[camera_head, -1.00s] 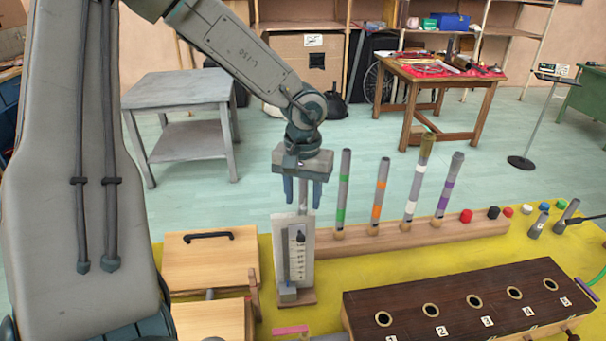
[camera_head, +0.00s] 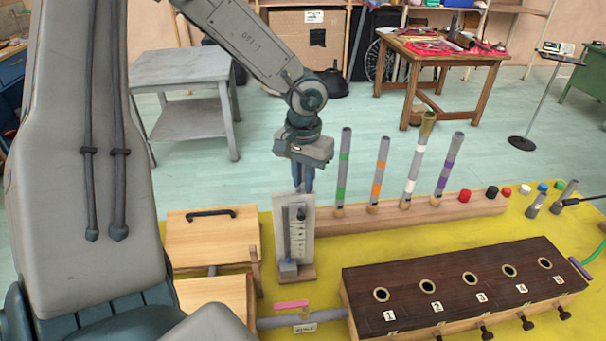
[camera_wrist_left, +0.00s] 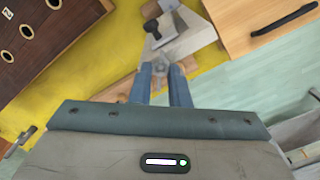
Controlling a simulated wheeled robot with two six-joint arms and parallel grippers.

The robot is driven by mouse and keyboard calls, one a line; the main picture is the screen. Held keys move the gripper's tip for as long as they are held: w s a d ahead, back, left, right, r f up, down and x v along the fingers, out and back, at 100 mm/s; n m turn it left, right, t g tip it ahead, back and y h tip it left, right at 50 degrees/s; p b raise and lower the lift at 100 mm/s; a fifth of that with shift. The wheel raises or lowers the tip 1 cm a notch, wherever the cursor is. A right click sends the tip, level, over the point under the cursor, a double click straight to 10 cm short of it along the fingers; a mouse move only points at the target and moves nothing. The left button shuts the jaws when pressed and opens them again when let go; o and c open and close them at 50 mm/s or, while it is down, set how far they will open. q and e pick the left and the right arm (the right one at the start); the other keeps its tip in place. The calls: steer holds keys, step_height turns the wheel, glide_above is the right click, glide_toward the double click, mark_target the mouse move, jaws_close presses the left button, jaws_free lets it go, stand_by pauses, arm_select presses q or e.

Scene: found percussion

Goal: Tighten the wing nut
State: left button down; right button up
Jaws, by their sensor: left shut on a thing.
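An upright pale stand (camera_head: 301,222) with a marked scale and a dark slider stands on the yellow mat. My left gripper (camera_head: 303,190) points down at the top of this stand, its two blue fingers drawn together. In the left wrist view, the fingertips (camera_wrist_left: 161,72) are shut on a small grey metal piece (camera_wrist_left: 178,72) above the stand, which looks like the wing nut. The fingers hide most of it, so I cannot tell its wings or how far it is turned. My right gripper is not in view.
A wooden rail (camera_head: 425,212) with several upright banded tubes stands close to the right. A dark wooden box (camera_head: 455,285) with round holes lies in front right. Light wooden boxes (camera_head: 212,240) stand to the left. Yellow mat (camera_head: 335,265) is bare between stand and dark box.

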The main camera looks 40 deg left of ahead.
arm_select(q)
steer(key=shift+m, duration=0.9)
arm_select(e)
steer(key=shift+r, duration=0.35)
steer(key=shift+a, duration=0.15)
arm_select(q)
steer(key=shift+r+m+p, duration=0.1)
steer(key=shift+m+p, duration=0.35)
steer(key=shift+m, duration=0.05)
steer(key=shift+m+p, duration=0.4)
steer(key=shift+m, duration=1.1)
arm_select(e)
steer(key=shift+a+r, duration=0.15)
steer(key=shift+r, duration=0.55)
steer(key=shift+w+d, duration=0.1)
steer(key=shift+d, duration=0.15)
